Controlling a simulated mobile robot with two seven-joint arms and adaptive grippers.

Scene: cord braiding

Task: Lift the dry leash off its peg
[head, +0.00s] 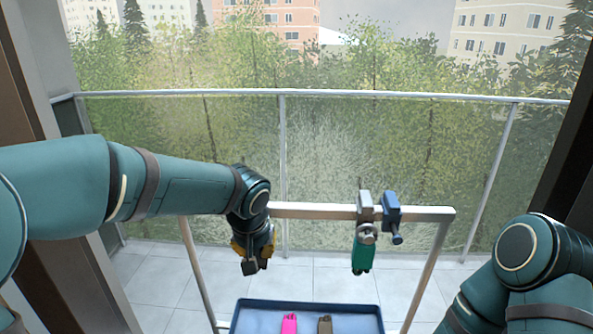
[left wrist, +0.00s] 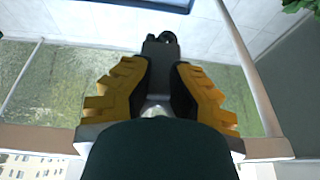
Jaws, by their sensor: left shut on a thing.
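My left gripper (head: 255,262) is in front of the rack bar's left part, its yellow fingers pointing down. It is shut on a dark grey thing, which also shows between the fingers in the left wrist view (left wrist: 160,50). I cannot tell whether this is the leash. A teal-green bundle (head: 363,253) hangs below a grey clamp (head: 365,207) on the bar, well to the right of the gripper. A blue clamp (head: 391,212) sits beside the grey one. No other leash or peg can be made out. My right gripper is out of view; only its arm shows at lower right.
The rack bar (head: 315,211) stands on slanted legs over a tiled floor (head: 300,275). A blue tray (head: 250,304) below holds a pink piece (head: 289,323) and a brown piece (head: 325,324). A glass railing (head: 340,96) closes the balcony behind.

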